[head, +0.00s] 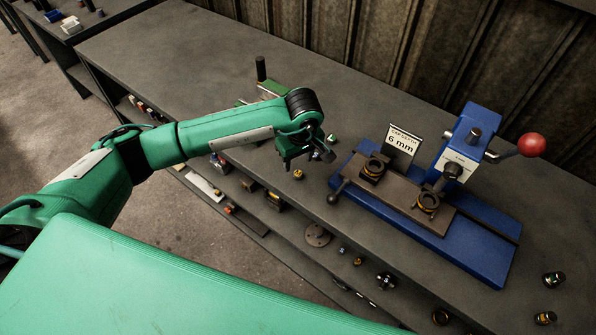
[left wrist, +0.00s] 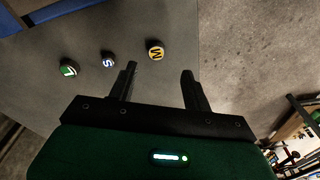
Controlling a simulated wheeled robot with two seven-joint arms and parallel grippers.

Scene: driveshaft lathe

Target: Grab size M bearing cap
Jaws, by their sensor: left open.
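The size M bearing cap (left wrist: 156,52), small and round with an orange face marked M, lies on the grey bench top. In the left wrist view it sits just beyond the fingertips, between their lines. In the head view the orange cap (head: 298,174) is near the bench's front edge, just below my left gripper (head: 289,163). My left gripper is open and empty, also seen in the left wrist view (left wrist: 159,69). The S cap (left wrist: 108,59) and the green L cap (left wrist: 69,68) lie left of M in the left wrist view. My right gripper is not visible.
A blue press (head: 460,165) with a red-knobbed lever stands to the right, with a "6 mm" sign (head: 402,142) beside it. A green-based fixture (head: 265,92) stands behind my left arm. Small parts lie on the lower shelf. The bench's left part is clear.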

